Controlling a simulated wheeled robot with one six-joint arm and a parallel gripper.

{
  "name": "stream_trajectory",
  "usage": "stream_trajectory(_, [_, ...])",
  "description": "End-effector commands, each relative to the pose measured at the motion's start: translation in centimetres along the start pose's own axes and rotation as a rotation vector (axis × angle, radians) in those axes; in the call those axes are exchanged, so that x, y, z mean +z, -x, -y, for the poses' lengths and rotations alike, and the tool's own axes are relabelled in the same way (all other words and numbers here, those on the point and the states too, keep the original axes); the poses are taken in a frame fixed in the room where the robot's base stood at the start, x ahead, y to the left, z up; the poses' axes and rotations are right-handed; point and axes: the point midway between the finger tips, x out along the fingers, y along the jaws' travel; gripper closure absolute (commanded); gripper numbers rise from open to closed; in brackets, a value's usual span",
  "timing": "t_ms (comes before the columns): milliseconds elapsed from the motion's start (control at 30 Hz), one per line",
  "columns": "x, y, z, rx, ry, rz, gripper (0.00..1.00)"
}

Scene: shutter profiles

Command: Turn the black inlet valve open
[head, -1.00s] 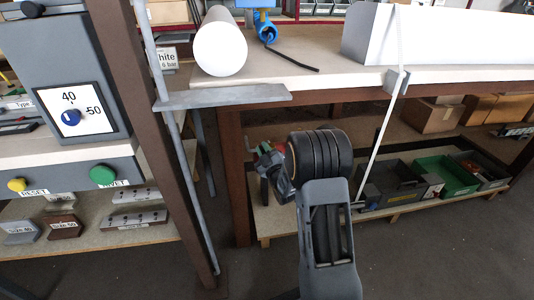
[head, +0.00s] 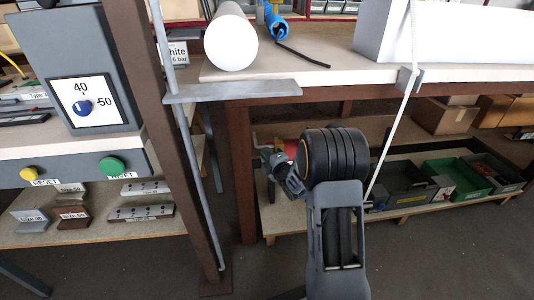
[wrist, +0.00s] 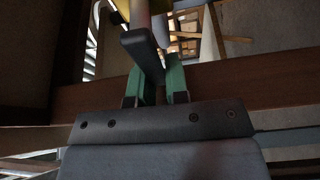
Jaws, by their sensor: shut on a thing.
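In the wrist view, my gripper (wrist: 160,84) has green fingers closed around a dark lever-like handle (wrist: 140,45). The handle stands out toward the camera from a pale upright part, and I take it for the black inlet valve's handle. How far the valve is turned cannot be told. In the head view, my arm reaches under the workbench. Its black joint and grey link hide the fingers and the valve there. A small red part (head: 291,147) shows just left of the black joint.
The workbench (head: 300,75) lies above my arm, with a white roll (head: 231,42) on it. A brown post (head: 170,150) stands left of my arm. A control box (head: 75,55) is at far left. Open trays, one green (head: 458,178), sit on the low shelf.

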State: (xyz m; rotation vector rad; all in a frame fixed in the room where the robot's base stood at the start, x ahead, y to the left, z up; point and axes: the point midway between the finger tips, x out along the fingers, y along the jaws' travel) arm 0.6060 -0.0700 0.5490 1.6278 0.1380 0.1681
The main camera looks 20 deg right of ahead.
Motion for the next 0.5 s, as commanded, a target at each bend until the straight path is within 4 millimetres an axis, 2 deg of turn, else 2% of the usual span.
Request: stream_trajectory(500, [0.06,-0.04,0.35,-0.029,0.077,0.001,1.0])
